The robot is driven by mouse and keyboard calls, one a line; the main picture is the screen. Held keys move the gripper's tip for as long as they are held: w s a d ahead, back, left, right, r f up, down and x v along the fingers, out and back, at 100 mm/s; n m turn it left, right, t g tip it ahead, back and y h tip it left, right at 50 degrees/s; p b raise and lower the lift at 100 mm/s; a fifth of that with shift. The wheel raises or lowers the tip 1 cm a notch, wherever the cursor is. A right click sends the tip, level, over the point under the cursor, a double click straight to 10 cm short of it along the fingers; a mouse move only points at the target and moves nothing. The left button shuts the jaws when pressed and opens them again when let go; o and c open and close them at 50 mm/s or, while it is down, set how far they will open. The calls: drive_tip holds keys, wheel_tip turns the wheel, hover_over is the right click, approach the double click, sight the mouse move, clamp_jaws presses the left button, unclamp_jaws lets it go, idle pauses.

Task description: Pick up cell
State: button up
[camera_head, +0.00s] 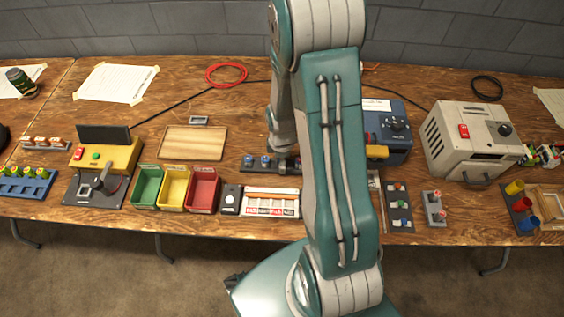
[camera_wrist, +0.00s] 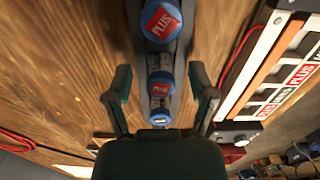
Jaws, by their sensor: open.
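Three cells with blue tops stand in a row in a dark rack (camera_wrist: 187,30) in the wrist view. The largest-looking cell (camera_wrist: 161,22) has a red PLUS label, a second cell (camera_wrist: 160,84) also shows red, and a third cell (camera_wrist: 160,119) sits close to my gripper's body. My gripper (camera_wrist: 160,72) is open and empty, its fingers on either side of the row, apart from the cells. In the head view two blue-topped cells (camera_head: 264,161) show in the rack (camera_head: 250,168); my arm hides the rack's right part and most of my gripper.
A white-framed holder (camera_head: 270,191) with PLUS labels lies in front of the rack. Green, yellow and red bins (camera_head: 203,190) stand to its left, with a wooden board (camera_head: 193,143) behind. A blue box (camera_head: 395,135) stands right of my arm.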

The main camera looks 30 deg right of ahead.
drive_tip(key=shift+a, duration=0.1)
clamp_jaws()
